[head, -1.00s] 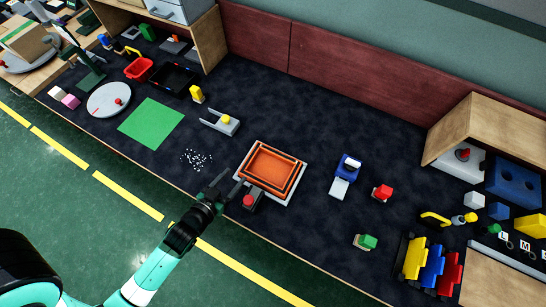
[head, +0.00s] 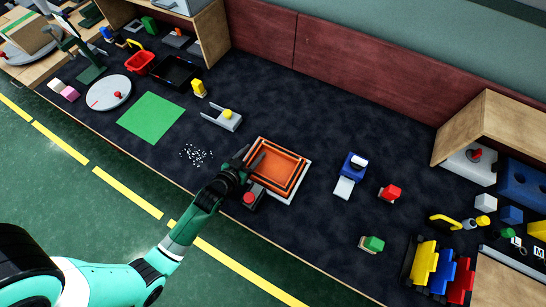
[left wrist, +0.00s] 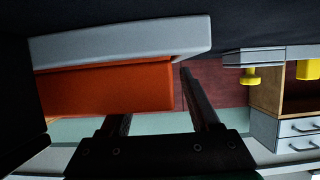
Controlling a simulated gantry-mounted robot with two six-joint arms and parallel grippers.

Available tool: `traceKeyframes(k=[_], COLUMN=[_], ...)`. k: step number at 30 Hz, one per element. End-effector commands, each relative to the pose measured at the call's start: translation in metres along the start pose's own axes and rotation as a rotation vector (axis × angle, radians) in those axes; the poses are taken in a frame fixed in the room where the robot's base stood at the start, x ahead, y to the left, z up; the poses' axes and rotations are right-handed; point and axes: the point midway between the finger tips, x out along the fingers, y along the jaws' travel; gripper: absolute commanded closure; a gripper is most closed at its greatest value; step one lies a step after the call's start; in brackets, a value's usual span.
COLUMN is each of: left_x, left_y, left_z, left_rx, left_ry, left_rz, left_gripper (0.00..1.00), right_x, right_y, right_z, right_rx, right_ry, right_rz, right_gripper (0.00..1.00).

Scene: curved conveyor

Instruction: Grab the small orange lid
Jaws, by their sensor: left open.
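Nested orange square pieces (head: 278,160) sit on a light grey square base (head: 295,188) near the table's front edge. I cannot tell which of them is the small lid. My left gripper (head: 252,155) is open and empty at their left side, its fingers beside the orange rim. In the left wrist view the orange side wall (left wrist: 110,88) and the grey base (left wrist: 120,42) appear upside down. One finger there runs past the orange wall; the other is mostly hidden. I cannot tell whether the fingers touch it. My right gripper is not in view.
A dark block with a red button (head: 249,197) sits just below my left gripper. White specks (head: 196,154) and a grey fixture with a yellow knob (head: 226,115) lie to the left. A blue device (head: 353,165) stands to the right. Dark tabletop behind is clear.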

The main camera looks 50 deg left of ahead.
Motion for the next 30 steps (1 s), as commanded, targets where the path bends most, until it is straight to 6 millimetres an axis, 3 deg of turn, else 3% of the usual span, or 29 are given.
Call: traceKeyframes(k=[5,15,30], left_x=[-0.0005,-0.0007,-0.0015], left_y=[-0.0001,0.0000,0.0000], left_z=[-0.0006,-0.0006,-0.0033], left_rx=[0.000,0.000,-0.001], left_ry=[0.000,0.000,0.003], left_rz=[0.000,0.000,0.000], left_gripper=[0.41,1.00,1.00], right_x=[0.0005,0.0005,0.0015], right_y=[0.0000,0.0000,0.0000], right_z=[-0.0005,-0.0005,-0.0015], right_rx=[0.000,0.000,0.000], right_ry=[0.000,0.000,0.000], right_rz=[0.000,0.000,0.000], right_gripper=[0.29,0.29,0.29])
